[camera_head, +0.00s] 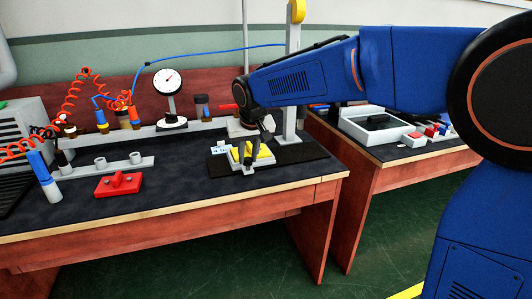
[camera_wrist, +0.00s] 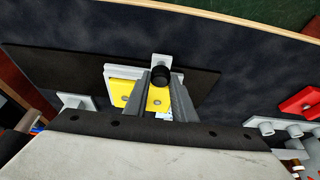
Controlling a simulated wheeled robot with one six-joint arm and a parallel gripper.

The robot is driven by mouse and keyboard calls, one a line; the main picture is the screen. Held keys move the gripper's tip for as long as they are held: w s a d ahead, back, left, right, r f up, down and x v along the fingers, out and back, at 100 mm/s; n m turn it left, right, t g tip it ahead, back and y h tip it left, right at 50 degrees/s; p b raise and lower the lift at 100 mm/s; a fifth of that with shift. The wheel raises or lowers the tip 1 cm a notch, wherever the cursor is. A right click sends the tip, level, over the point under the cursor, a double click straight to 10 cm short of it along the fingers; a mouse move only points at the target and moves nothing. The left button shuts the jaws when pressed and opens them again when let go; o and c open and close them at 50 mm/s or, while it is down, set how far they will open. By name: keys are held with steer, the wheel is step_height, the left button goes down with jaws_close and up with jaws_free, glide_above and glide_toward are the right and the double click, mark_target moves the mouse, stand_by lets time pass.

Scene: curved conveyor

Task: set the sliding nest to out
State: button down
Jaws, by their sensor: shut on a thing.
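The sliding nest (camera_head: 263,152) is a yellow block on a light grey slide, on a black base plate (camera_head: 295,152) at the right of the bench. It also shows in the wrist view (camera_wrist: 121,88), with round holes in its top. A black round knob (camera_wrist: 160,75) with a pale grey tab behind it stands at the nest's edge. My gripper (camera_head: 246,163) points down over the nest. In the wrist view my gripper (camera_wrist: 162,77) has its two grey fingers on either side of the knob, shut on it. The fingers hide part of the yellow block.
A grey post (camera_head: 292,80) rises behind the nest. A small label (camera_head: 220,149) lies by the nest's left side. The bench front is clear.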

steer(key=shift+s+a, duration=0.2)
steer(key=shift+a, duration=0.5)
steer(key=shift+s+a, duration=0.2)
steer(key=shift+a, duration=0.45)
steer(key=c, duration=1.5)
jaws_free()
steer(key=shift+a, duration=0.15)
steer(key=shift+o, duration=0.2)
steer(key=v, duration=1.7)
steer(key=shift+s+r, duration=0.15)
steer(key=shift+s, duration=0.05)
